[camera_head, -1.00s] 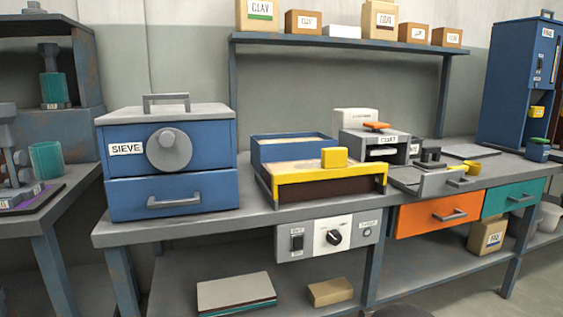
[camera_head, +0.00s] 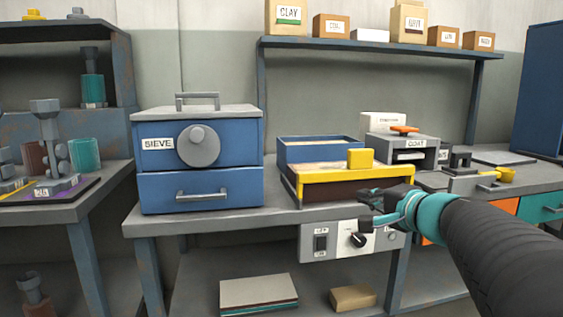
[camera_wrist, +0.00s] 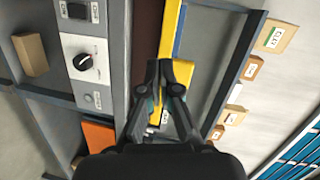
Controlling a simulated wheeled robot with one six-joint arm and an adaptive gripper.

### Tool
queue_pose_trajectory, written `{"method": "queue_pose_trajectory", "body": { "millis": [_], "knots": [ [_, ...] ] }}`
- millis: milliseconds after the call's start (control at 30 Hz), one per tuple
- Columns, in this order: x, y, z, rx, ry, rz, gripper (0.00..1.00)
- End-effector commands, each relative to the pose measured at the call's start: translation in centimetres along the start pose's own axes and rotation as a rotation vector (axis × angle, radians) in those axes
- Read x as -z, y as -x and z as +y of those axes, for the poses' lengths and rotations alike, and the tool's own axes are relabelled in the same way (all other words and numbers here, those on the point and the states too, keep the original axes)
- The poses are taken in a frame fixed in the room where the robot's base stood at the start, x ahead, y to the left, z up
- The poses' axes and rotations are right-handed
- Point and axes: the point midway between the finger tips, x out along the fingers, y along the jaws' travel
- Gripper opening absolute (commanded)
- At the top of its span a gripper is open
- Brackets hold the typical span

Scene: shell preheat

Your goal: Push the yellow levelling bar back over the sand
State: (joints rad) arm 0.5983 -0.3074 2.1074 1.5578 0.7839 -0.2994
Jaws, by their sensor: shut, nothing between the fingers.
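The yellow levelling bar (camera_head: 325,175) lies across the front of the sand tray, with a yellow block (camera_head: 360,158) standing on it at the right. A thin strip of pale sand (camera_head: 318,167) shows behind the bar. The tray's brown front (camera_head: 325,193) is below it. My gripper (camera_head: 378,207) is shut and empty, in front of the tray's right end, its tips partly blending with the dark front. In the wrist view, my gripper (camera_wrist: 166,72) overlaps the bar (camera_wrist: 172,30); whether they touch I cannot tell.
A blue sieve box (camera_head: 212,155) stands left of the tray. A blue open box (camera_head: 320,148) is behind it. A control panel with a knob (camera_head: 358,240) hangs below the bench edge.

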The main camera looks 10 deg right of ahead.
Motion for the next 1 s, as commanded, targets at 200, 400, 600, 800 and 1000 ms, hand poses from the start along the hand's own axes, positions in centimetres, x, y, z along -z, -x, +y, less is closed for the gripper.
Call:
{"method": "queue_pose_trajectory", "body": {
  "millis": [200, 400, 600, 800, 1000],
  "knots": [
    [7.1, 0.6, -1.9, 0.13, -0.134, 0.15, 0.0],
    [8.7, 0.2, -2.5, 0.159, -0.161, 0.18, 0.0],
    [9.1, -2.7, -2.9, 0.158, -0.161, 0.175, 0.0],
    [9.8, -6.4, -3.4, 0.157, -0.161, 0.175, 0.0],
    [10.4, -9.8, -4.0, 0.157, -0.159, 0.175, 0.0]
  ]
}}
